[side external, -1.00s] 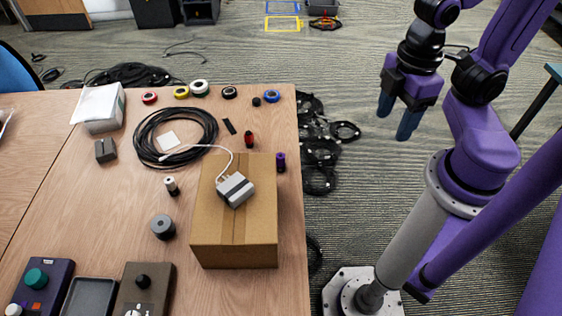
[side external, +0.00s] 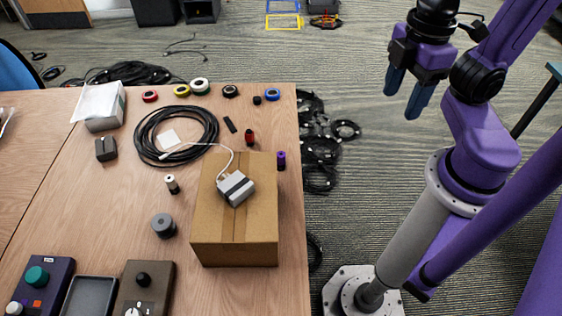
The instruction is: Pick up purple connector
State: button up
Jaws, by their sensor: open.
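The purple connector (side external: 281,160) is a small dark upright cylinder with a purple band. It stands on the table near its right edge, just beside the upper right corner of the cardboard box. My gripper (side external: 404,106) has blue fingers pointing down. It is open and empty, in the air right of the table over the floor, well apart from the connector.
The cardboard box (side external: 234,242) carries a grey adapter (side external: 235,189) with a white cable. A red connector (side external: 249,137) and a coiled black cable (side external: 212,128) lie left of the purple one. Several tape rolls line the far edge. Black cables (side external: 320,152) lie on the floor.

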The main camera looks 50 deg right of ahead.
jog(key=a+m+y, duration=0.1)
jog(key=a+y, duration=0.5)
jog(key=a, duration=0.7)
jog(key=w+a+m+t+y, duration=0.3)
jog(key=w+a, duration=0.2)
jog(key=w, duration=0.1)
jog(key=m+t+h, duration=1)
jog(key=h, duration=0.1)
send_over(284, 157)
jog(key=s, duration=0.6)
jog(key=f, duration=3.1)
jog(key=shift+w+a, duration=0.2)
jog(key=shift+w, duration=0.05)
jog(key=shift+x, duration=3.7)
jog(key=shift+a+r, duration=0.1)
